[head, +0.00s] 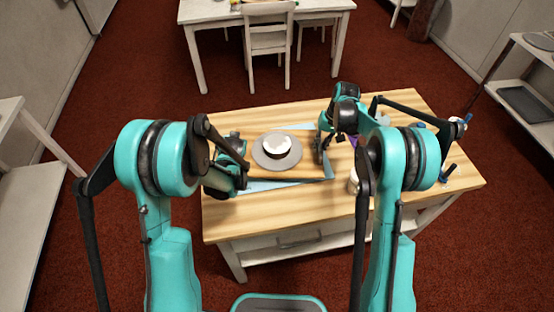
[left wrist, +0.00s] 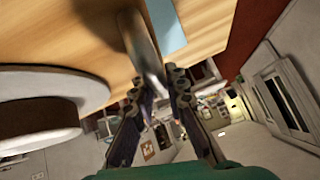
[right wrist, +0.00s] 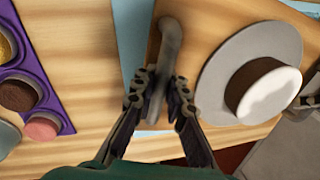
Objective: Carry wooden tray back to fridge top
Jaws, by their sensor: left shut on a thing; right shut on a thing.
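The wooden tray (head: 292,178) is on or just above the wooden table, level, in the head view; I cannot tell whether it touches. It carries a grey round plate (head: 268,158) with a dark cake with a white top (head: 277,145). My left gripper (head: 243,166) is at the tray's left end, shut on a grey bar handle (left wrist: 143,45). My right gripper (head: 321,148) is at the right end, shut on the other handle (right wrist: 168,60). The tray's bare wood shows in the right wrist view (right wrist: 205,30). I cannot identify a fridge top.
A light blue mat (head: 262,186) lies under the tray on the table (head: 420,105). A purple tray (right wrist: 52,88) with small round pieces is right of my right gripper. A white cup (head: 353,181) stands near the front. A white table with chairs (head: 268,40) stands behind.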

